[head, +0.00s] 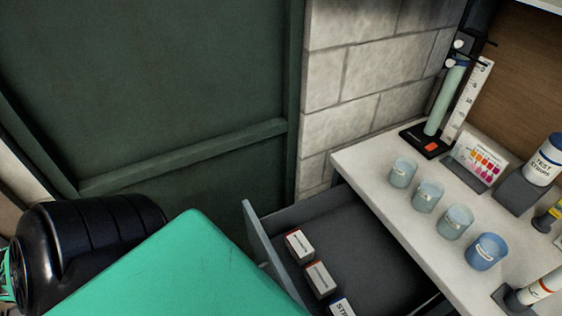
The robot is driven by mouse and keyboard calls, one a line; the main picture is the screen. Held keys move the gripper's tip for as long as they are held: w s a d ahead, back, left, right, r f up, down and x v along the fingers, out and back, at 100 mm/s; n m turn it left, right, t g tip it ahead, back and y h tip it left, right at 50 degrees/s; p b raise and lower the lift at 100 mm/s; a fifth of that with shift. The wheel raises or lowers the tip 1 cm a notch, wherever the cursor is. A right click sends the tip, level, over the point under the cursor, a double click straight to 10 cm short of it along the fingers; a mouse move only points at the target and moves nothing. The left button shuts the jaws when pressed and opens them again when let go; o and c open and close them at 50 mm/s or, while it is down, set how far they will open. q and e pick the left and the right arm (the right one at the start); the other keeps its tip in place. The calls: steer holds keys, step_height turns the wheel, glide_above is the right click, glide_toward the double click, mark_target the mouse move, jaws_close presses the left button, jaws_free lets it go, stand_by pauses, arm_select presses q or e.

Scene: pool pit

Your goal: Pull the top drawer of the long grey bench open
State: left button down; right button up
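The bench shows its pale top (385,215) at the right; little of its body below can be seen. A drawer (335,220) under the top stands pulled out to the left, with its dark grey inside in view. Its blue-grey front panel (258,240) is at the drawer's left end. Several small white boxes (318,279) lie in it near the front. A large teal shape close to the camera hides the lower part of the front panel, and no handle can be made out. Neither of my grippers is in view.
On the bench top stand several blue-tinted cups (456,222), a colour chart (477,160), a test strip bottle (545,160) and a tube on a black stand (427,140). A block wall (365,75) and a dark green panel (150,90) close off the back.

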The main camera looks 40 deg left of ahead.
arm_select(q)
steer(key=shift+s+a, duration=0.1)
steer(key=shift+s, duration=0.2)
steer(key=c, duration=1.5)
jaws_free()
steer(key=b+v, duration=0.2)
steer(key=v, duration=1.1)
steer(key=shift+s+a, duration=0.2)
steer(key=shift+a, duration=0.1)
